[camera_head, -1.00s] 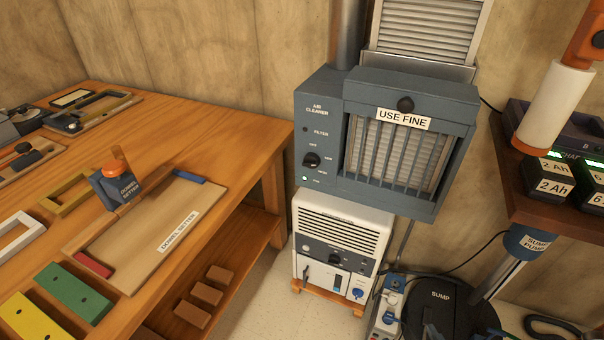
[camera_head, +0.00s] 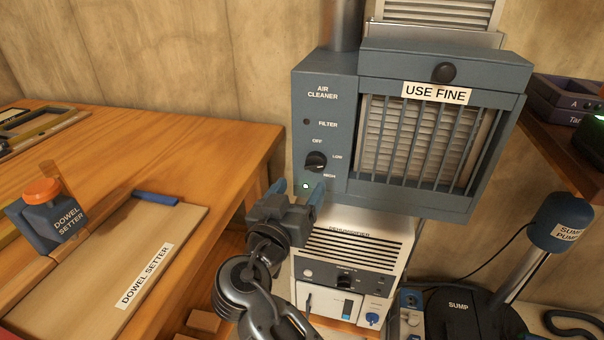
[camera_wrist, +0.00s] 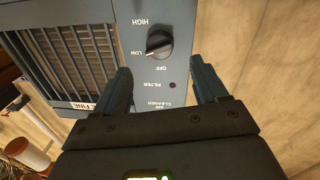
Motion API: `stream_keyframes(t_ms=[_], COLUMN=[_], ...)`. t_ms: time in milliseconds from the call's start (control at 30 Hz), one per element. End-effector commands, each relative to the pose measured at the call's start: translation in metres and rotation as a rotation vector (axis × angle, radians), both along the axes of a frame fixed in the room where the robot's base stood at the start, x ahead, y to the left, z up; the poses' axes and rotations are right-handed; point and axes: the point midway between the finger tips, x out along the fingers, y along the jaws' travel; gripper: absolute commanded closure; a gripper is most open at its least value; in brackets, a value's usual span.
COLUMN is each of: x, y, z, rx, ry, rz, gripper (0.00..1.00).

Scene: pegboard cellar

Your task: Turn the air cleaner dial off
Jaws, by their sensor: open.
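The blue-grey air cleaner (camera_head: 330,88) hangs on the wall, with a black dial (camera_head: 316,161) on its left panel. OFF is printed above the dial, LOW at its right and HIGH at lower right. My gripper (camera_head: 298,190) is open and empty, in front of the panel and below the dial in the head view. In the wrist view the dial (camera_wrist: 159,43) appears upside down, just beyond and between the open fingers of my gripper (camera_wrist: 162,72), apart from them.
A white dehumidifier (camera_head: 350,245) stands under the air cleaner. A wooden bench (camera_head: 225,150) with a dowel setter (camera_head: 48,213) is at left. A sump pump (camera_head: 462,305) is at lower right.

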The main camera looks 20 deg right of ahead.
Motion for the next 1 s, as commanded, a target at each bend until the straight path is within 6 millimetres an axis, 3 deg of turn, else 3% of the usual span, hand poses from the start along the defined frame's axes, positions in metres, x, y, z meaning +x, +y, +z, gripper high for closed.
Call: stream_keyframes(t_ms=[500,867,1000], x=[0.051,0.055,0.055], y=[-0.046,-0.050,-0.050], z=[0.000,0.000,0.000], rx=[0.000,0.000,0.000], ry=[0.001,0.002,0.002], rz=[0.000,0.002,0.002], gripper=[0.28,0.28,0.39])
